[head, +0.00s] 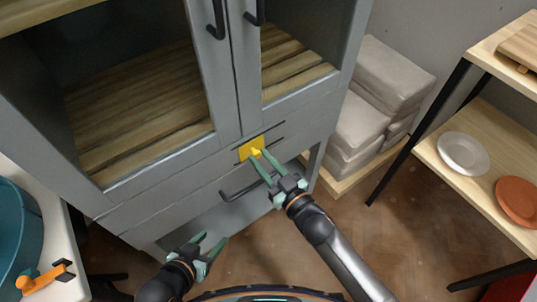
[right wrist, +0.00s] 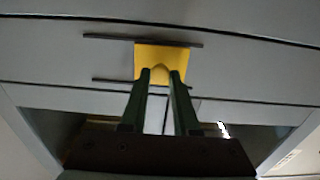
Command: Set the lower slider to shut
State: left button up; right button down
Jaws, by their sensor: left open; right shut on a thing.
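A yellow slider (head: 251,148) sits between two dark rails on the grey cabinet front, below the glass doors. My right gripper (head: 262,160) is at it, with its green fingers shut on the slider's small knob. The right wrist view shows the yellow slider plate (right wrist: 150,62) between the rails and the fingertips (right wrist: 160,74) on either side of the knob. The rails run on to both sides of the plate. I see no marks telling which end is shut. My left gripper (head: 208,250) is open and empty, low in front of the cabinet.
A dark drawer handle (head: 240,188) is just below the slider. Two door handles (head: 216,20) hang above. Grey wrapped blocks (head: 370,100) are stacked right of the cabinet. A shelf (head: 437,160) with plates stands at right.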

jog(key=shift+s+a, duration=0.2)
jog(key=c, duration=0.9)
grip_release()
jog(key=shift+o, duration=1.1)
jog(key=p+v, duration=0.2)
jog(key=v, duration=1)
jog(key=shift+s+d, duration=0.15)
jog(key=shift+s, duration=0.05)
